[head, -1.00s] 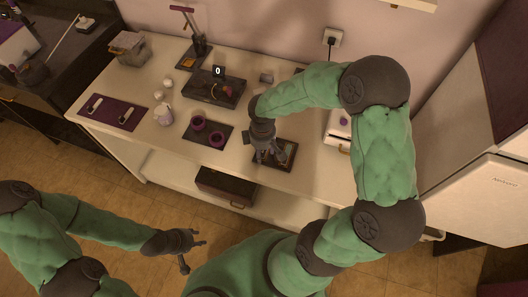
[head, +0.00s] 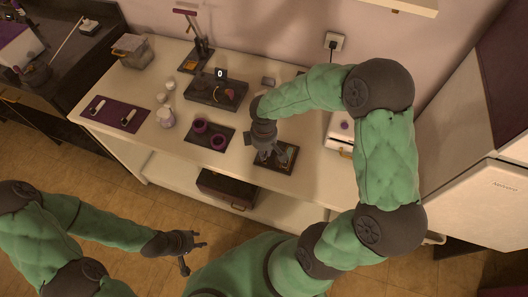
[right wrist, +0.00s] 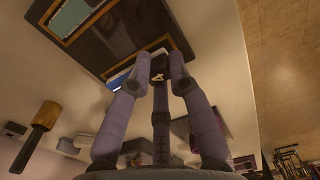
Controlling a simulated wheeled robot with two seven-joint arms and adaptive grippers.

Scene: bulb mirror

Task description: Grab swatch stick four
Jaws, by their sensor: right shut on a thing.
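My right gripper (head: 267,152) is over the left part of a dark framed board (head: 289,166) on the counter. In the right wrist view its fingertips (right wrist: 159,76) are shut on a small dark piece with a white mark, the swatch stick (right wrist: 158,66). Its number is too small to read, and the fingers hide much of it. The board also shows in the right wrist view (right wrist: 130,32), with a green swatch and a blue patch (right wrist: 119,84) near the fingers. My left gripper (head: 190,254) is open and empty, in front of the counter.
A dark mat with two purple cups (head: 209,135) lies left of the board. A black tray with a display (head: 217,92) stands behind. A purple mat (head: 114,115) and a white jar (head: 166,117) are farther left. A white appliance (head: 340,133) stands on the right.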

